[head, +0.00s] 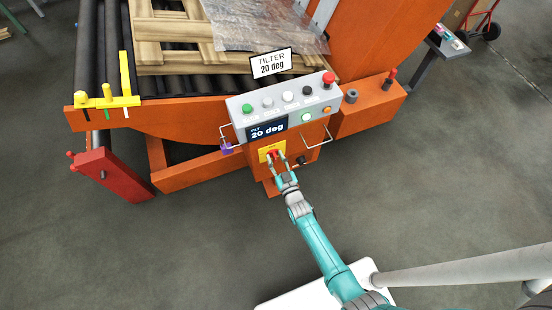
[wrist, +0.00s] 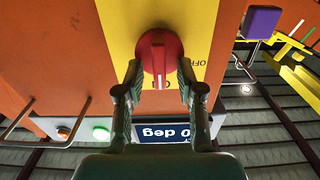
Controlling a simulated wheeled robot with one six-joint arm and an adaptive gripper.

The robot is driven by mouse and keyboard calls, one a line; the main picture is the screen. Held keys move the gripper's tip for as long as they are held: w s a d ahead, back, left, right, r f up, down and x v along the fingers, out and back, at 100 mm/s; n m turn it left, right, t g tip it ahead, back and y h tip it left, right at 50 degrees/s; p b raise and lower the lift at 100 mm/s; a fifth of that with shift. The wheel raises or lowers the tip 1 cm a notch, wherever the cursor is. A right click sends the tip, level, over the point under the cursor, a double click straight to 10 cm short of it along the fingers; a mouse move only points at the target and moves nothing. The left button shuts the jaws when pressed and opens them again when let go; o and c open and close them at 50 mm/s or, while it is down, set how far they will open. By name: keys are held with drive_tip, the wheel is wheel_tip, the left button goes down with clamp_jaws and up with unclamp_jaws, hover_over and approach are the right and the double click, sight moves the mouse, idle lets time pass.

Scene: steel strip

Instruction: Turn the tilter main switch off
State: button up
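The tilter main switch is a red rotary knob (wrist: 160,58) on a yellow plate (wrist: 205,30) fixed to the orange housing. In the wrist view its raised grip bar and white mark line up with the picture's vertical, and the mark points toward a partly hidden label. In the head view the yellow plate (head: 264,150) sits below the control box, with the knob partly covered by my gripper (head: 281,165). In the wrist view my gripper (wrist: 158,75) is open, its fingers on either side of the knob's lower part, with gaps visible.
The grey control box (head: 285,103) above has several buttons and a display reading "20 deg". Wire guards (head: 318,137) stick out at its sides. A purple padlock-like block (head: 227,148) hangs at the left. Open floor (head: 430,190) lies to the right.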

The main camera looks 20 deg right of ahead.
clamp_jaws()
drive_tip(key=shift+n, duration=0.3)
drive_tip(key=n, duration=0.3)
drive_tip(key=shift+a+n, duration=0.25)
drive_tip(key=shift+n, duration=0.05)
drive_tip(key=n, duration=0.4)
drive_tip(key=shift+a+f, duration=0.15)
drive_tip(key=shift+a, duration=0.05)
drive_tip(key=n, duration=0.6)
drive_tip(key=f+n, duration=0.1)
drive_tip(key=n, duration=0.2)
drive_tip(key=shift+a+n, duration=0.2)
drive_tip(key=shift+n, duration=0.1)
